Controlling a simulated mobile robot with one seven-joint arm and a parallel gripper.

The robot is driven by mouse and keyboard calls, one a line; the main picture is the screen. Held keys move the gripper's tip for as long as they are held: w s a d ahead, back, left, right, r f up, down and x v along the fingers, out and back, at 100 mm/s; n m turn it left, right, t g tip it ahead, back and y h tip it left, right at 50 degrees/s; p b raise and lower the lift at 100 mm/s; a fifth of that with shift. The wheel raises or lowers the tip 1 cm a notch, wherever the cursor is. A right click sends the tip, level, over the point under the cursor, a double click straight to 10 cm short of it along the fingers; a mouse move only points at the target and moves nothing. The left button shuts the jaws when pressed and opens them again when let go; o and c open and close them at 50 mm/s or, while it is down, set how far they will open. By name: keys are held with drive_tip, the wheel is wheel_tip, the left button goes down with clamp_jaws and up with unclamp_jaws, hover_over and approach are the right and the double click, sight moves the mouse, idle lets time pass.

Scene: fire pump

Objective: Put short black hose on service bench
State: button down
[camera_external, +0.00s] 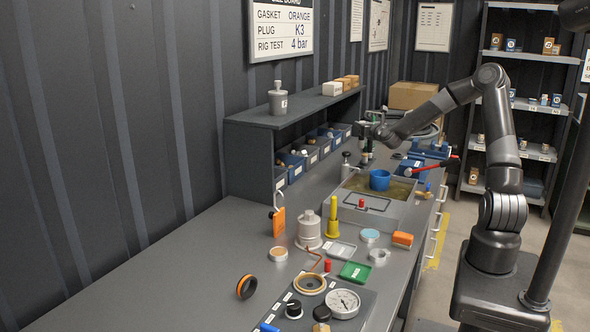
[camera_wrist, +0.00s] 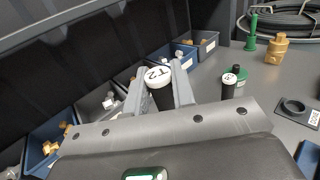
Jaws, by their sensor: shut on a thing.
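My gripper (camera_external: 368,140) is over the far part of the grey bench (camera_external: 190,255), beside the bins. In the wrist view, the gripper (camera_wrist: 163,85) is shut on a short black cylinder with a white end marked T2 (camera_wrist: 160,75). It stands roughly upright between the fingers; its lower end is hidden. I cannot tell from its look whether it is the short black hose. A similar black cylinder with a white top (camera_wrist: 229,88) stands apart to its right. A black coiled hose (camera_wrist: 285,22) lies at the back right.
Several blue and grey bins (camera_wrist: 45,140) line the shelf's underside to the left. A water tray with a blue cup (camera_external: 379,180) is nearer the camera. The bench's near left is clear.

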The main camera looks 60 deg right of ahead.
sight(363, 139)
drive_tip(key=shift+f, duration=4.8)
drive_tip(key=shift+f, duration=0.4)
drive_tip(key=c, duration=1.1)
unclamp_jaws()
drive_tip(key=shift+c, duration=0.2)
wheel_tip(363, 139, up, 4)
drive_tip(key=shift+r, duration=0.2)
drive_tip(key=s+d+r, duration=0.5)
drive_tip(key=s+r, duration=0.1)
drive_tip(key=s, duration=0.4)
drive_tip(key=shift+s+d+r, duration=0.2)
drive_tip(key=shift+r, duration=0.1)
